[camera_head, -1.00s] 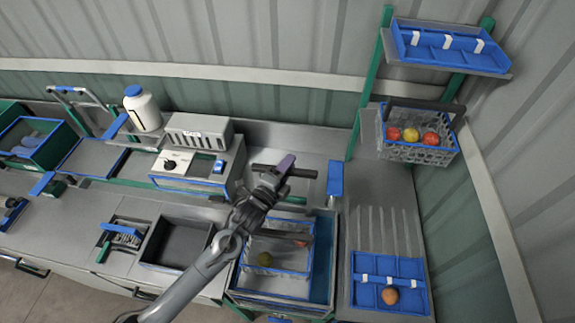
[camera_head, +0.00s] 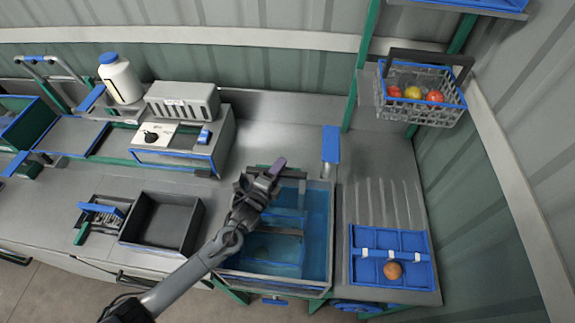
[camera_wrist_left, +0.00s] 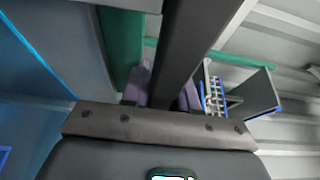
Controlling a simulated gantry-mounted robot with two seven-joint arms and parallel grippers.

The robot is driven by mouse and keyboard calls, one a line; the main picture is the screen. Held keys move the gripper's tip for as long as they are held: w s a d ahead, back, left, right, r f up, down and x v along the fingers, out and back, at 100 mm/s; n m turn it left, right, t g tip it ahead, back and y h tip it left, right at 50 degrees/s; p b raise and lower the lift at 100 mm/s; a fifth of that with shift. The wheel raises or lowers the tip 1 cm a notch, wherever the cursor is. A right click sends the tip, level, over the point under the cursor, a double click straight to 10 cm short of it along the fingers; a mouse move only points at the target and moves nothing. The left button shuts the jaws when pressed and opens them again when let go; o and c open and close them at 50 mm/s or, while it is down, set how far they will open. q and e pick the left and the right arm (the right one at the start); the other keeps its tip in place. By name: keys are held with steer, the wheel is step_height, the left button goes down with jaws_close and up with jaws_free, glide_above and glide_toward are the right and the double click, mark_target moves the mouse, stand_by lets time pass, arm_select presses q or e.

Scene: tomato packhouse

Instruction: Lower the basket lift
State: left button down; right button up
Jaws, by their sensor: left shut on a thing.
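My left gripper (camera_head: 272,172) is shut on the dark handle bar of the basket lift (camera_head: 294,175), at the back edge of the wash tank (camera_head: 333,215). In the left wrist view, the purple fingers (camera_wrist_left: 163,92) stand on either side of the dark bar (camera_wrist_left: 188,45). The lift's basket (camera_head: 270,252) sits low in the tank, seen through blue water, with a dark crossbar above it. My arm covers the tank's left part, and I cannot make out fruit in the basket. My right gripper is not in view.
A grey box with a knob (camera_head: 185,140) stands behind left. An empty dark bin (camera_head: 162,222) lies left of the tank. A blue divided tray (camera_head: 390,245) with one orange fruit lies right. A grey basket of fruit (camera_head: 420,105) sits on a rack, back right.

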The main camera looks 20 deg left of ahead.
arm_select(q)
steer(key=shift+s+f, duration=0.1)
steer(key=shift+f, duration=0.45)
steer(key=c, duration=1)
jaws_free()
steer(key=shift+r, duration=0.1)
steer(key=shift+o, duration=0.2)
steer(key=shift+r, duration=0.1)
steer(key=shift+s+a+r+p, duration=0.1)
steer(key=shift+s+r+p, duration=0.1)
steer(key=shift+s+p, duration=0.35)
steer(key=s+a+p, duration=0.1)
steer(key=s+p, duration=0.4)
steer(key=s, duration=0.4)
steer(key=shift+s+a+f, duration=0.15)
steer(key=shift+s+f, duration=0.1)
steer(key=shift+s, duration=0.05)
steer(key=shift+r+p, duration=0.1)
steer(key=shift+p, duration=0.2)
